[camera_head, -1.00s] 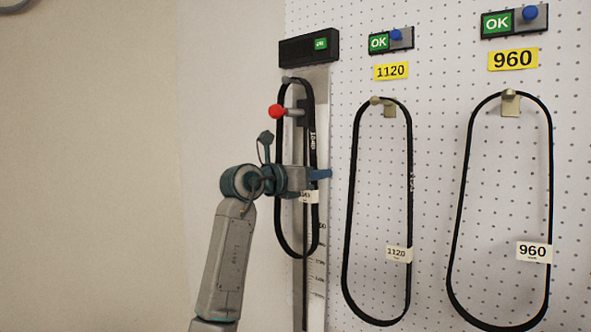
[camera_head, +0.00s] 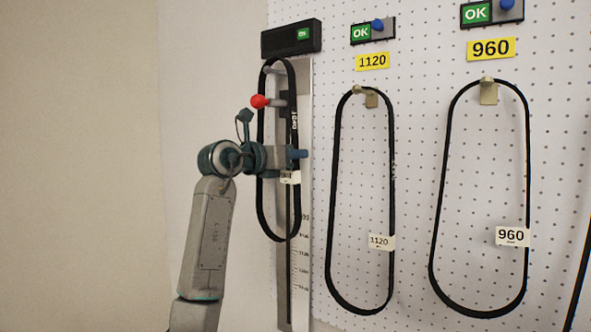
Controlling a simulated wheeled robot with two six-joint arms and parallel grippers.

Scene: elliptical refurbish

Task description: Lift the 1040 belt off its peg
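The 1040 belt (camera_head: 262,190) is a narrow black loop with a small white tag, hanging upright in front of the gauge at the left of the pegboard. Its top curve is slightly above a small grey peg (camera_head: 272,70), which still shows inside the loop. My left gripper (camera_head: 297,154) reaches across the belt's right strand, just above the tag. It appears shut on that strand, as the belt rises with it; the fingers' contact is partly hidden. My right gripper is out of view.
The 1120 belt (camera_head: 332,200) and 960 belt (camera_head: 440,190) hang to the right. The beige wall at left is clear.

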